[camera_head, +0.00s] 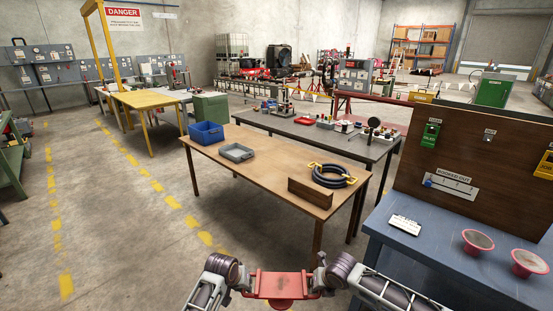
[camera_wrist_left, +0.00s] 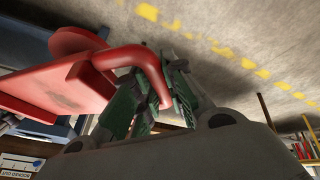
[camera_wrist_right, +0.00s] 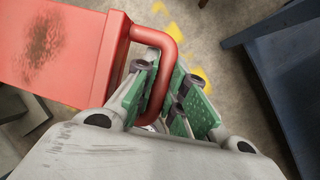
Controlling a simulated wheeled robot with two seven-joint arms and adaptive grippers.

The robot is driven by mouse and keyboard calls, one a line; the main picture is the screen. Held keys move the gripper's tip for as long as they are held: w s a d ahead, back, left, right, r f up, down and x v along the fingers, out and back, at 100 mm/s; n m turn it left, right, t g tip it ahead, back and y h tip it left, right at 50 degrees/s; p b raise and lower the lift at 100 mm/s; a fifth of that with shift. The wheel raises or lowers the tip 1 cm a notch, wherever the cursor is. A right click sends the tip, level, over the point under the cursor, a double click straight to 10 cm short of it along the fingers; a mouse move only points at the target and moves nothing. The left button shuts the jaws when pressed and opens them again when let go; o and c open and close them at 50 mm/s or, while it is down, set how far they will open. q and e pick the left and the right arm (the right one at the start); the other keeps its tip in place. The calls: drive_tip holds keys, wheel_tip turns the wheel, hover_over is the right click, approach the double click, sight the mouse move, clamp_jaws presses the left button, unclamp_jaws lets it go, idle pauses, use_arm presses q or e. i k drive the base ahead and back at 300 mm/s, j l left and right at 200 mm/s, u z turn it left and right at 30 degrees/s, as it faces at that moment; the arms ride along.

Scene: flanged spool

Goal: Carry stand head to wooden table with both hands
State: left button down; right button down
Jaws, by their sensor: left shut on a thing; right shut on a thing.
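The stand head (camera_head: 281,284) is a red block with a flat top and a bent handle at each side. It hangs in the air between my two arms at the bottom of the head view. My left gripper (camera_wrist_left: 158,95) is shut on its left handle (camera_wrist_left: 136,59). My right gripper (camera_wrist_right: 163,100) is shut on its right handle (camera_wrist_right: 165,50). The red body also shows in the left wrist view (camera_wrist_left: 50,88) and the right wrist view (camera_wrist_right: 55,50). The wooden table (camera_head: 255,173) stands ahead, apart from the stand head.
On the wooden table are a blue bin (camera_head: 206,132), a grey tray (camera_head: 237,152), a coiled dark hose (camera_head: 334,176) and a brown block (camera_head: 310,198). The table's front left part is clear. Open floor lies left.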

sight(288, 167)
drive_tip(key=i+l+u, duration=0.1)
drive_tip(key=i+u, duration=0.15)
drive_tip(key=i, duration=0.75)
drive_tip(key=i+u, duration=0.4)
drive_tip(key=i, duration=0.2)
drive_tip(key=i+l+u, duration=0.1)
drive_tip(key=i+u, duration=0.3)
drive_tip(key=i, duration=0.6)
drive_tip(key=i+z, duration=0.2)
drive_tip(key=i, duration=0.15)
drive_tip(key=i+z, duration=0.25)
drive_tip(key=z, duration=0.15)
